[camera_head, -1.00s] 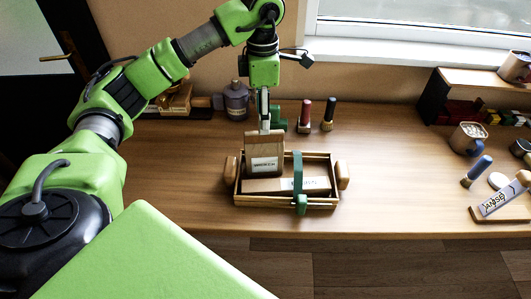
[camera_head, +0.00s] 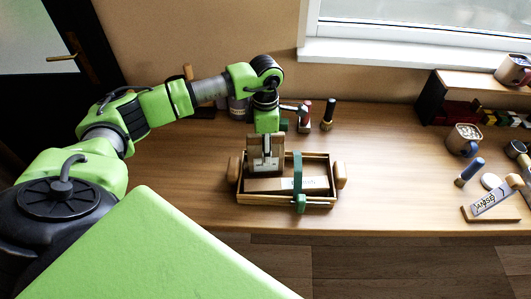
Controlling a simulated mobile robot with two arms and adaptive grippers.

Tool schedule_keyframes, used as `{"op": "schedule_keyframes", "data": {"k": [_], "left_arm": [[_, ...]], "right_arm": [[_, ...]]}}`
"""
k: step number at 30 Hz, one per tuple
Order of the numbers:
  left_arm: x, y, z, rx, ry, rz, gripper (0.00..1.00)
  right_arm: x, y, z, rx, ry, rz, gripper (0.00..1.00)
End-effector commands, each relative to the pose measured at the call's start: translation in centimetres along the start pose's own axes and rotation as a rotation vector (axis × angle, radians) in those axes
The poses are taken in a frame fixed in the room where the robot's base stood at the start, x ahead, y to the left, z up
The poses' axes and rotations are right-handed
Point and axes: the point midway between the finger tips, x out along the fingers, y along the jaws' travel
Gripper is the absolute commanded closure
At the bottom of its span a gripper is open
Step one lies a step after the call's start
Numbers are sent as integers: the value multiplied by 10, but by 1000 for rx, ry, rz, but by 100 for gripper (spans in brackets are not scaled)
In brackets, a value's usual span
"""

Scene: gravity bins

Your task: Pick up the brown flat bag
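An upright brown flat bag (camera_head: 254,151) with a white label stands in the left part of a small wooden tray (camera_head: 322,204). My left gripper (camera_head: 266,164) points down right at the bag, its fingers overlapping the bag's upper part and partly hiding its label. From this angle I cannot tell whether the fingers are closed on it. My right gripper is not in view.
Red and dark bottles (camera_head: 328,115) stand behind. Mugs (camera_head: 464,139), a blue marker (camera_head: 469,172) and a tilted labelled tube (camera_head: 492,201) are at right. The table's middle right is clear.

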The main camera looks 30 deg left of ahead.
Motion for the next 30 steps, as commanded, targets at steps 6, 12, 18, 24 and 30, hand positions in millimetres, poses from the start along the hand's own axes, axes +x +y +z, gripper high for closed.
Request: {"op": "schedule_keyframes", "data": {"k": [6,12,18,24,30], "left_arm": [[0,0,0,0,0,0,66],[0,0,0,0,0,0,100],[0,0,0,0,0,0,100],[-6,1,0,-1,0,2,100],[-30,1,0,0,-4,6,100]], "right_arm": [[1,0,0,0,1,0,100],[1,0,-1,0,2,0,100],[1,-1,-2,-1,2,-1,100],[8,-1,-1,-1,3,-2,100],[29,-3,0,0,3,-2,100]]}}
